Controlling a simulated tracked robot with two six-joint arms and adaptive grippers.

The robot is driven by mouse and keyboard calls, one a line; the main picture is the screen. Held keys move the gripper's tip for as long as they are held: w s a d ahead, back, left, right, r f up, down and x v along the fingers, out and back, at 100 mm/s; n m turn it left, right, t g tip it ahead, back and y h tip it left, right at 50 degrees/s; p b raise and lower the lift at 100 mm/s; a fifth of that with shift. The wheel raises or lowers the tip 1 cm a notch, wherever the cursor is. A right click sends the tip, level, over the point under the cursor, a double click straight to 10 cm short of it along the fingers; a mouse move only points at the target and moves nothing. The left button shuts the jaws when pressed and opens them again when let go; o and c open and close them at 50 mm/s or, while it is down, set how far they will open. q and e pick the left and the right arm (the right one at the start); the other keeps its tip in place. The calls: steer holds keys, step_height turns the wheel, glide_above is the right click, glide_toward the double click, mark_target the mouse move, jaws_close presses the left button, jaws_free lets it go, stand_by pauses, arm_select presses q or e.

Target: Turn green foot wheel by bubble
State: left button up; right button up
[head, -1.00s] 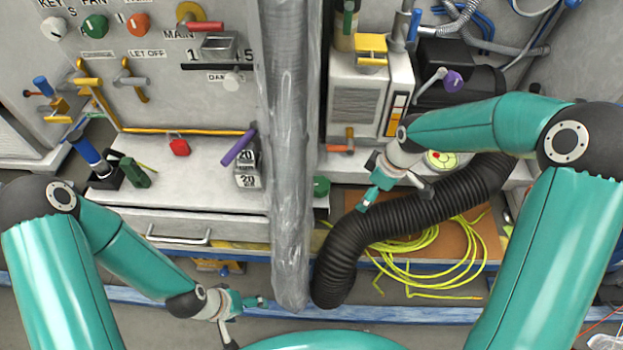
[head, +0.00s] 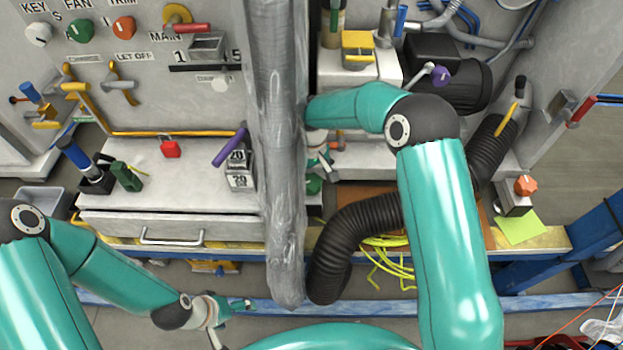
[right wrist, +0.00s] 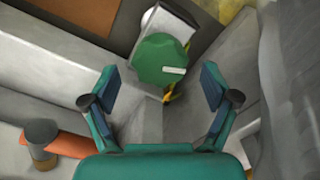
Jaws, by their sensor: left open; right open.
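The green foot wheel (head: 314,184) is low beside the grey wrapped column in the head view, partly hidden by the column and my right gripper. In the right wrist view the green wheel (right wrist: 160,60) is a faceted knob with a pale mark, ahead of the fingertips. My right gripper (head: 327,160) is open and empty; the right wrist view shows its fingers (right wrist: 161,88) spread to either side of the wheel's near edge, apart from it. The bubble is not visible now. My left gripper (head: 243,305) is open and empty, low in front of the drawer.
The wrapped column (head: 284,150) stands left of my right gripper. A black corrugated hose (head: 345,245) curves below it. An orange-handled valve (right wrist: 60,143) is at lower left in the wrist view. An orange knob (head: 526,186) stands at the far right.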

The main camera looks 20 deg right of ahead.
mark_target(312, 181)
steer(key=shift+f, duration=1.15)
steer(key=c, duration=1.1)
steer(key=shift+f+m+b, duration=0.15)
steer(key=shift+m+b, duration=0.35)
steer(key=shift+b, duration=0.25)
steer(key=shift+r, duration=0.2)
steer(key=o, duration=1.1)
step_height(312, 181, up, 12)
